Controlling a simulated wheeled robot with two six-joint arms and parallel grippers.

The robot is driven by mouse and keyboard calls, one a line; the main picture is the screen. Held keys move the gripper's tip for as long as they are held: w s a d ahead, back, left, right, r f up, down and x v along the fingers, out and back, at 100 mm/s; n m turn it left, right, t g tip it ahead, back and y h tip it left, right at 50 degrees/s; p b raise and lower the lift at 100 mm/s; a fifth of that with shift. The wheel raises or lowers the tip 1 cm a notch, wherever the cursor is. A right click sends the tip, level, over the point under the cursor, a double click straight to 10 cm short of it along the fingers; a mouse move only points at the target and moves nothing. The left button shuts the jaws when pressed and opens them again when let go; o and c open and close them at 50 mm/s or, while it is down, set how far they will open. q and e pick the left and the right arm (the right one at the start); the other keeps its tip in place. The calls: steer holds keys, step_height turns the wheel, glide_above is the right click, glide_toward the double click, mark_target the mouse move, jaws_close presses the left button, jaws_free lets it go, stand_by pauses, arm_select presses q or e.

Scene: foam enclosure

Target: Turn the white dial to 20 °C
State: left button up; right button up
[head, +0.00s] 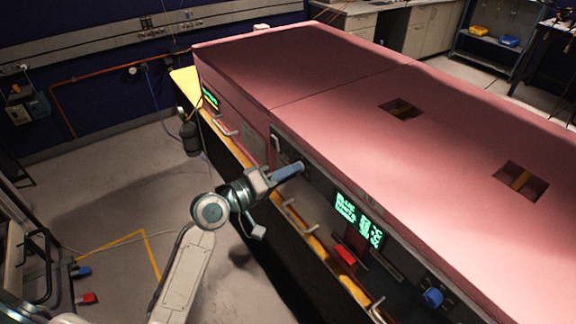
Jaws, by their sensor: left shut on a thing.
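My left gripper (297,168) reaches in from the lower left to the dark front panel (318,182) of the pink foam enclosure. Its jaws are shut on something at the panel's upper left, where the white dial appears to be. The fingers cover the dial, so its face and pointer cannot be made out. A green lit display (358,219) is on the panel to the right of my gripper; its text is too small to read surely. My right gripper is not in view.
A blue knob (433,297) sits farther right on the front. A red part (345,255) and bar handles (300,218) stick out below my gripper. The pink top (370,150) has two square openings.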

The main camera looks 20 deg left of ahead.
arm_select(q)
steer(key=shift+r+n+p, duration=0.1)
steer(key=shift+n+p, duration=0.9)
steer(key=shift+n, duration=0.6)
steer(key=o, duration=1)
steer(key=b+v, duration=0.4)
steer(key=v, duration=0.6)
steer(key=shift+s+a, duration=0.3)
